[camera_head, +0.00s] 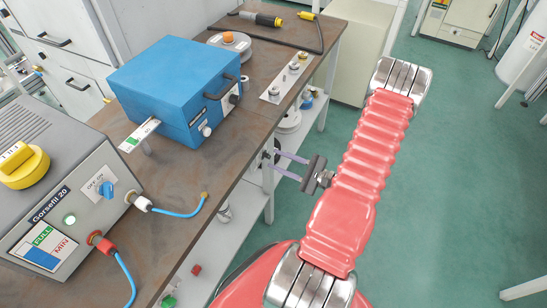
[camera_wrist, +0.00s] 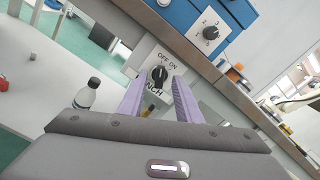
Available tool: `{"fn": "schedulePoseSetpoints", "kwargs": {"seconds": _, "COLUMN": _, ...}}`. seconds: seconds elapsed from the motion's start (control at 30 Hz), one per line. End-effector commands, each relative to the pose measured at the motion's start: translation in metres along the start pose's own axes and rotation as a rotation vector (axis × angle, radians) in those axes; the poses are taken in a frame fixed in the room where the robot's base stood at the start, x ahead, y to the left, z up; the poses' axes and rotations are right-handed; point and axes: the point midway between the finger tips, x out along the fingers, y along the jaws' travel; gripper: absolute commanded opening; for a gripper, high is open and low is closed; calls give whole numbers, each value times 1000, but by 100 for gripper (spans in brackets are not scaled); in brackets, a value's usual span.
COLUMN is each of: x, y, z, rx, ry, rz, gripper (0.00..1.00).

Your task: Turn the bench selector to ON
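The bench selector (camera_wrist: 158,74) is a black knob on a white plate marked OFF, ON and a partly hidden word ending in NCH. The plate is on the front edge of the workbench. It looks tilted in the wrist view, and I cannot tell clearly which mark the knob points to. My gripper (camera_wrist: 161,82) is open, with its two purple fingers pointing at the plate and the knob showing between their tips. I cannot tell whether they touch it. In the head view, my gripper (camera_head: 275,161) reaches from the right to the bench front.
The workbench (camera_head: 185,165) carries a blue box (camera_head: 165,75) and the grey Gorsefil 20 unit (camera_head: 85,180) with its own blue OFF/ON knob. A shelf (camera_head: 215,245) with small items lies under the bench. A dark-capped bottle (camera_wrist: 88,93) stands left of my fingers.

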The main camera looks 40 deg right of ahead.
Motion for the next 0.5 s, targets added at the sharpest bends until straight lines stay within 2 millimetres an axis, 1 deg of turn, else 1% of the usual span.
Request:
{"fn": "schedulePoseSetpoints", "kwargs": {"seconds": 0.03, "x": 6, "y": 1, "z": 0, "rx": 0, "ry": -2, "rz": 3, "gripper": 31}}
{"fn": "schedulePoseSetpoints", "kwargs": {"seconds": 0.2, "x": 22, "y": 0, "z": 0, "rx": 0, "ry": -1, "rz": 2, "gripper": 31}}
{"fn": "schedulePoseSetpoints", "kwargs": {"seconds": 0.33, "x": 27, "y": 0, "z": 0, "rx": 0, "ry": -1, "rz": 1, "gripper": 31}}
{"fn": "schedulePoseSetpoints", "kwargs": {"seconds": 0.5, "x": 28, "y": 0, "z": 0, "rx": 0, "ry": 0, "rz": 0, "gripper": 31}}
